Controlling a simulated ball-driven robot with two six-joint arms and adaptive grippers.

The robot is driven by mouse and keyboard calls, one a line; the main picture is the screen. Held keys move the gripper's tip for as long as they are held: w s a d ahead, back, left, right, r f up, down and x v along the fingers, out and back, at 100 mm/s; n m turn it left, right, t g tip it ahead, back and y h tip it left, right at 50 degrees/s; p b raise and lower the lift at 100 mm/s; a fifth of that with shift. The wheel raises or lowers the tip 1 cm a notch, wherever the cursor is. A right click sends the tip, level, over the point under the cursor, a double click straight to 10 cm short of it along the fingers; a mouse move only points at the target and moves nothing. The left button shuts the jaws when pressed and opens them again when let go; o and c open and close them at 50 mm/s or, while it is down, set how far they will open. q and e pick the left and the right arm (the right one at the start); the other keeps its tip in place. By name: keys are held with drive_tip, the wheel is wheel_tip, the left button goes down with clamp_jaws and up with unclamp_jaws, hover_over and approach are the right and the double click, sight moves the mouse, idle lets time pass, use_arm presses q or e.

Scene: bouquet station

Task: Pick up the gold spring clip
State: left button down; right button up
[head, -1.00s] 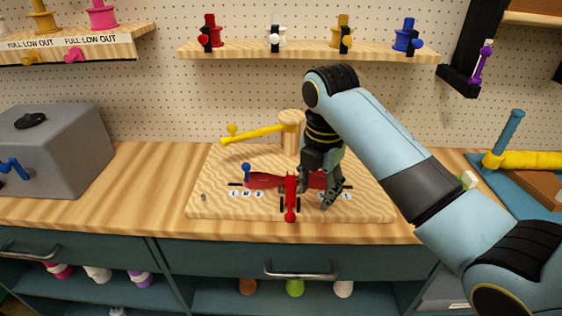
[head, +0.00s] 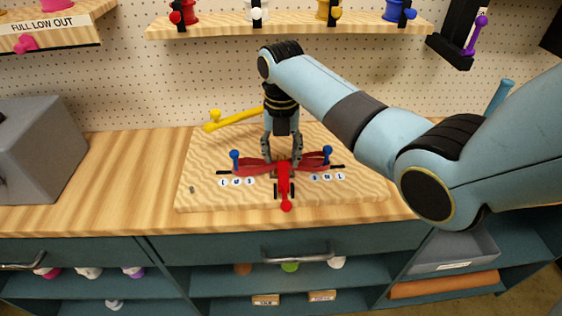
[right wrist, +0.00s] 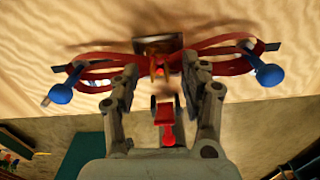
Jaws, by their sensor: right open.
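My right gripper (head: 282,160) is open and points down over the middle of a red ribbon bow (head: 254,168) on the wooden board. In the right wrist view, its two fingers (right wrist: 160,78) stand apart on either side of the bow's centre. A small orange-gold piece (right wrist: 158,66), which looks like the gold spring clip, shows between the fingertips at that centre. It is blurred, and I cannot tell whether a finger touches it. The head view does not show it clearly. My left gripper is not in view.
A red lever (head: 285,190) stands in front of the bow. Blue-knobbed posts (head: 235,160) (head: 327,156) flank it. A yellow arm (head: 232,120) reaches over the board (head: 205,190) behind. A grey box (head: 35,150) stands left; the counter between is clear.

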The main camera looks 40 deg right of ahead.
drive_tip(key=shift+f, duration=0.85)
drive_tip(key=shift+c, duration=0.5)
drive_tip(key=c, duration=0.5)
clamp_jaws()
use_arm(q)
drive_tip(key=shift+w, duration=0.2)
